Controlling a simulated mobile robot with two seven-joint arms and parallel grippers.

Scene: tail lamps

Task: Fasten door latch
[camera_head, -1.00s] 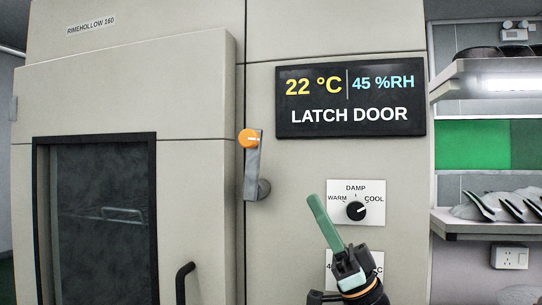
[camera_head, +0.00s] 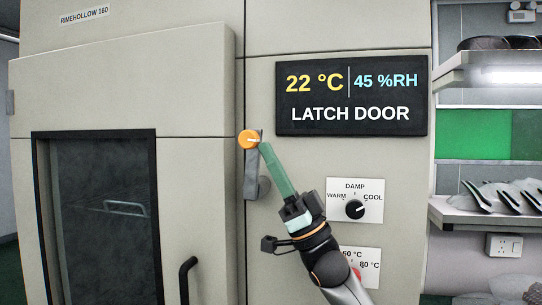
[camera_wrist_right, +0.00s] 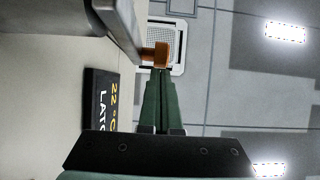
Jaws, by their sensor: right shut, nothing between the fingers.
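The door latch is a grey lever (camera_head: 251,178) with an orange knob (camera_head: 248,140) at its upper end, standing about upright on the cabinet beside the door's right edge. The door (camera_head: 130,100) has a dark window and looks closed. My right gripper (camera_head: 264,149) is shut and empty, its green fingertips at the right side of the orange knob and partly in front of the lever. In the right wrist view the fingertips (camera_wrist_right: 160,75) reach the orange knob (camera_wrist_right: 161,55), seemingly touching it; the grey lever (camera_wrist_right: 122,28) runs off to the upper left. My left gripper is out of view.
A display (camera_head: 350,97) on the cabinet reads 22 °C, 45 %RH and LATCH DOOR. A dial (camera_head: 355,209) marked WARM, DAMP and COOL sits below it. A black door handle (camera_head: 185,280) sticks out at lower left of my arm. Shelves (camera_head: 490,75) stand at the right.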

